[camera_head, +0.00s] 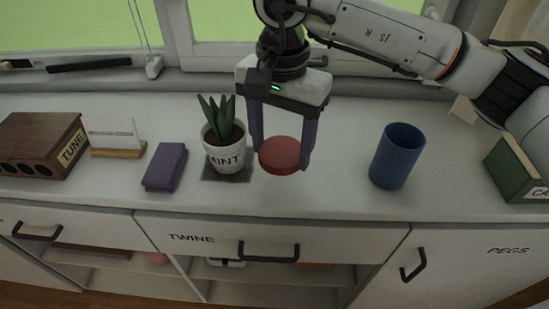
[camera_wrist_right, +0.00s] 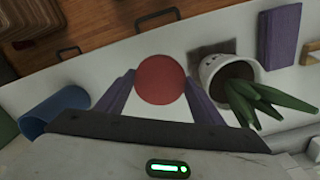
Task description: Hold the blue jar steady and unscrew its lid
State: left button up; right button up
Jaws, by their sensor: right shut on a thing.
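The blue jar (camera_head: 396,160) stands upright on the counter at the right, with its open top showing and no lid on it. It also shows in the right wrist view (camera_wrist_right: 52,112) at the left. My right gripper (camera_head: 283,159) is shut on a round red lid (camera_head: 278,155), left of the jar and apart from it. In the right wrist view the red lid (camera_wrist_right: 160,79) sits between the two purple fingers. I cannot tell whether the lid touches the counter. My left gripper is not in view.
A potted plant marked MINT (camera_head: 223,145) stands close left of my right gripper. Further left are a purple block (camera_head: 165,166), a card holder (camera_head: 117,152) and a wooden TUNE box (camera_head: 38,146). A green box (camera_head: 515,170) is at the far right. The counter (camera_head: 340,188) before the jar is clear.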

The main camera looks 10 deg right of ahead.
aim_at(281, 151)
jog(key=shift+f, duration=2.6)
jog(key=o, duration=0.9)
jog(key=shift+r, duration=0.1)
jog(key=shift+r+p, duration=0.25)
jog(key=shift+p, duration=0.1)
notch_tip(281, 151, up, 12)
jog(key=shift+f+b, duration=0.2)
jog(key=shift+b, duration=0.5)
